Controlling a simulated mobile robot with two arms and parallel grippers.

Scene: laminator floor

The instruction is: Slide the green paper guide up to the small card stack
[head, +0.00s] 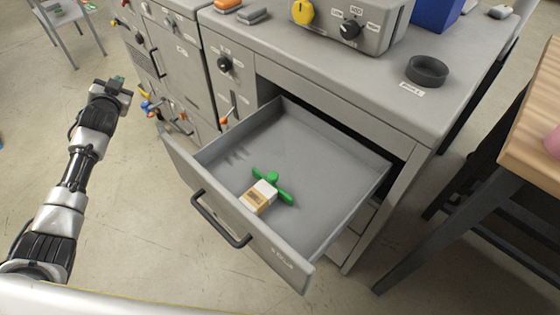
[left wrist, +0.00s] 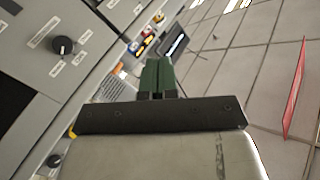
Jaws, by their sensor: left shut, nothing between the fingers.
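The green paper guide (head: 285,196) lies in the open drawer (head: 330,158), a bar with a rounded knob. The small card stack (head: 255,200), white and tan, lies beside it on the side toward the drawer front. They look very close, but I cannot tell whether they touch. My left gripper (head: 122,82) is out to the left of the drawer, over the floor, well away from the guide. In the left wrist view its green fingers (left wrist: 158,76) are shut together and empty. My right gripper is not in view.
The drawer's dark handle (head: 220,220) sticks out in front. A grey cabinet with knobs (head: 224,64) stands behind. A dark round dish (head: 427,70) is on the cabinet top. A wooden-topped table (head: 540,120) is at right. The floor (head: 130,210) between my left arm and the drawer is clear.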

